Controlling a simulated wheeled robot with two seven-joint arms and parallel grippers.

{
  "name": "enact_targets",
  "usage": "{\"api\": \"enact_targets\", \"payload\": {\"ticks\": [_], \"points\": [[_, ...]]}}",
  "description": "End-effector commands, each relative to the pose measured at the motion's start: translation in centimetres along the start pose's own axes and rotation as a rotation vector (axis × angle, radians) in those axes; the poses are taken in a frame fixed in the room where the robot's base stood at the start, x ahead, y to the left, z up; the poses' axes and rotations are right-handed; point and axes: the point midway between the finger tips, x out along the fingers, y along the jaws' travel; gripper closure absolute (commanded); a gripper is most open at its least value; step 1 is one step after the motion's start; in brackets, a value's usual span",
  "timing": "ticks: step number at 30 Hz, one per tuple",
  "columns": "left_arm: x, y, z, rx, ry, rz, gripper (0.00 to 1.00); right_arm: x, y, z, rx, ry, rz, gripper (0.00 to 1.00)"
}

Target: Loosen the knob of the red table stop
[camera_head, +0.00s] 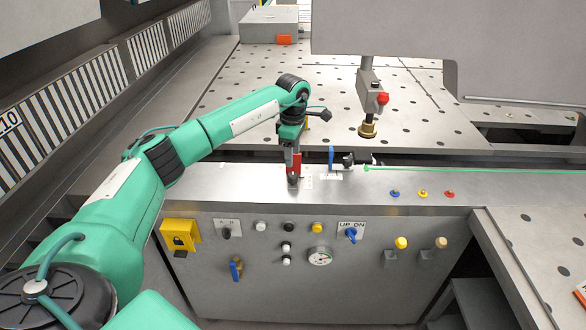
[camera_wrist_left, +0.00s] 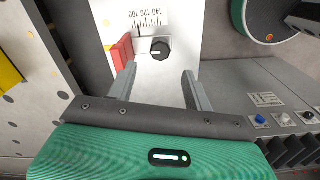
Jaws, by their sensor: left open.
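The red table stop (camera_head: 297,160) stands on the front ledge of the machine, partly hidden by my left gripper in the head view. In the left wrist view it is a red block (camera_wrist_left: 122,49) beside a printed scale. Its black round knob (camera_wrist_left: 160,49) with a pointer mark sits on the pale plate just right of the red block. My left gripper (camera_wrist_left: 160,72) is open and empty. Its two fingers point toward the knob, which shows between and just beyond the fingertips. In the head view the left gripper (camera_head: 292,158) is over the stop. My right gripper is not in view.
A hanging post (camera_head: 370,92) with a red knob is right of my arm. A blue lever (camera_head: 331,158) and a black fitting (camera_head: 349,160) stand close right of the stop. The perforated table (camera_head: 240,100) lies behind. A control panel (camera_head: 270,280) fills the front face.

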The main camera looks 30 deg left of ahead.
Motion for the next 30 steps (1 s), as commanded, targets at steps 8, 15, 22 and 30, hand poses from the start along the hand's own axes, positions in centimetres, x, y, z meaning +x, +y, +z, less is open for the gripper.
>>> {"api": "enact_targets", "payload": {"ticks": [8,15,22,30], "points": [[5.2,-0.1,0.1,0.001,-0.001,-0.004,0.48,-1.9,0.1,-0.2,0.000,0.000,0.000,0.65],[7.2,0.0,0.1,0.000,-0.002,0.000,0.48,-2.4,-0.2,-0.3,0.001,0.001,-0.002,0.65],[7.5,0.0,0.1,0.000,-0.002,0.001,0.48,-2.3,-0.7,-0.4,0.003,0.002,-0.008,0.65],[7.5,0.0,0.1,0.000,-0.002,0.001,0.90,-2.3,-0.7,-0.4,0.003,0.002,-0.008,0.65]]}}
